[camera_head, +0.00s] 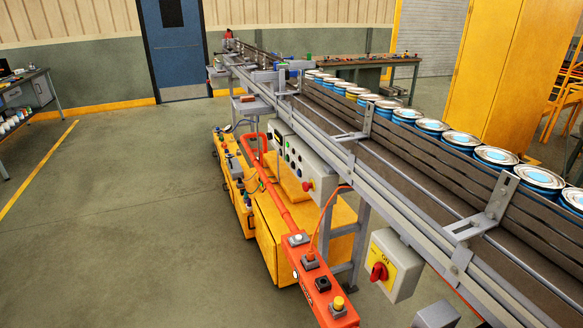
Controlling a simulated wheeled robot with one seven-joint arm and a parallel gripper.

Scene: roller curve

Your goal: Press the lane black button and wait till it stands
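An orange bar (277,202) slopes down from the conveyor's side toward the front. Its near end carries a row of buttons on dark square bases. A black button (323,284) sits between a reddish button (310,257) behind it and a yellow button (339,302) in front. A pale button (297,238) is farthest up this row. I cannot tell whether the black button is pressed. My gripper is not in view. Nothing visible touches the buttons.
A conveyor (390,185) with a row of blue-rimmed cans (495,156) runs along the right. A grey control box (300,165) and a red-knob switch box (392,265) stick out from its side. The yellow-edged floor (130,240) at left is open.

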